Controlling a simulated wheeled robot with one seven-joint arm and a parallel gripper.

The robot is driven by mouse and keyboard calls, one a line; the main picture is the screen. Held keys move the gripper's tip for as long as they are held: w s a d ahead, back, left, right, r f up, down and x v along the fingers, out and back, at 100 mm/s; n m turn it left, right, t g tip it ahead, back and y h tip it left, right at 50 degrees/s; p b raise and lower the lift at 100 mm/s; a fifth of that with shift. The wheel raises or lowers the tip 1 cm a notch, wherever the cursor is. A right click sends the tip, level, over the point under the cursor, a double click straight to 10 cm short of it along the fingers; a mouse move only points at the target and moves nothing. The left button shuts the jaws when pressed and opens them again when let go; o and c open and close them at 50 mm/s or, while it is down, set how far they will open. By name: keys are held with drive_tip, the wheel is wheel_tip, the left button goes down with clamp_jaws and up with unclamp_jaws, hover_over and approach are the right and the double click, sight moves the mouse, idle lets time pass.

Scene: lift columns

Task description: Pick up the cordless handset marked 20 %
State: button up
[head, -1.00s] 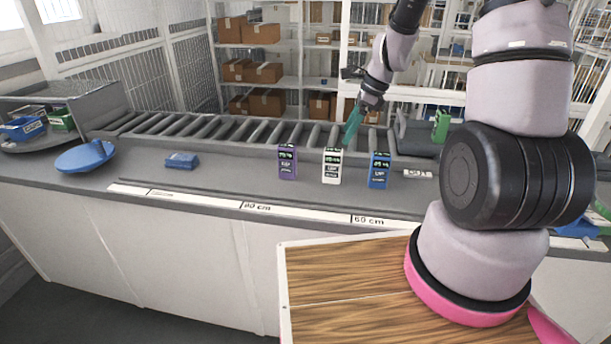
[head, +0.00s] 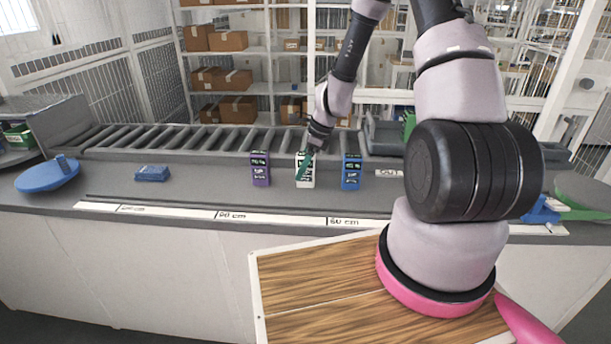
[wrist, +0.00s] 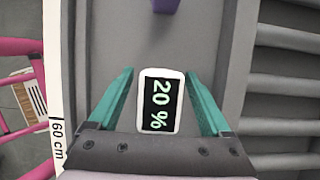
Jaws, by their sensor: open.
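The white cordless handset (head: 298,180) stands upright on the grey counter, between a purple handset (head: 260,170) on its left and a blue one (head: 351,172) on its right. In the wrist view the top of the white handset (wrist: 159,101) reads "20 %" and lies between the two teal fingers. My gripper (wrist: 160,95) is open, with a finger on each side of the handset and a gap to each. In the head view my gripper (head: 305,163) is at the white handset and covers part of its face. A bit of the purple handset (wrist: 165,5) shows at the top of the wrist view.
A roller conveyor (head: 200,139) runs behind the handsets. A blue box (head: 152,173) and a blue round dish (head: 47,175) lie to the left. A white ruler strip (head: 270,217) runs along the front edge. The counter between the blue box and the purple handset is clear.

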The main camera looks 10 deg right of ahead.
clamp_jaws()
idle(0.3)
